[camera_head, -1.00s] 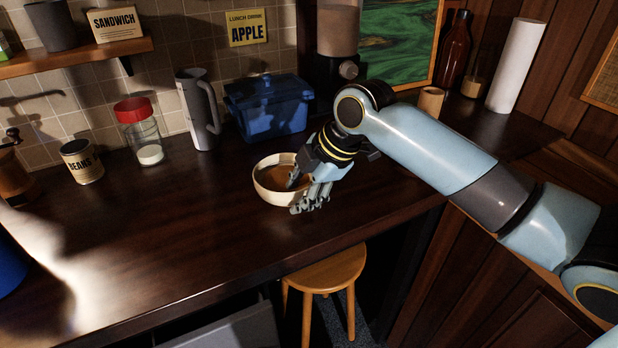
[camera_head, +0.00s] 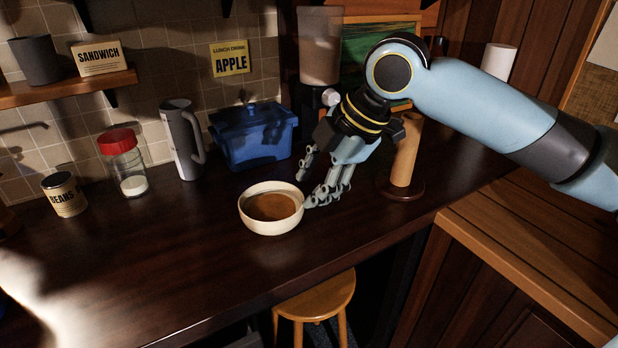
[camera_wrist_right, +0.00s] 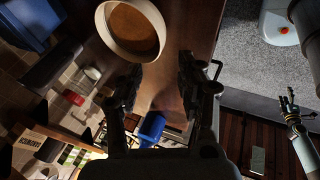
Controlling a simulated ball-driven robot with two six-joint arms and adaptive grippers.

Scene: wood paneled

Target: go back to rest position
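My right gripper (camera_head: 325,185) hangs open just right of a cream bowl (camera_head: 270,227) with brown contents, on the dark wooden counter (camera_head: 200,262). Its fingertips are close to the bowl's rim; whether they touch it I cannot tell. In the right wrist view the two fingers of the right gripper (camera_wrist_right: 160,82) stand apart with nothing between them, and the bowl (camera_wrist_right: 105,35) is beyond them. My left gripper is not in the head view. In the right wrist view it shows small at the right edge (camera_wrist_right: 289,104), its fingers apart.
A brown cylinder on a round base (camera_head: 404,152) stands close right of the right gripper. A blue lidded box (camera_head: 252,138), a grey jug (camera_head: 180,140), a red-lidded jar (camera_head: 124,165) and a beans can (camera_head: 64,194) stand behind. A stool (camera_head: 317,294) is below; the front counter is clear.

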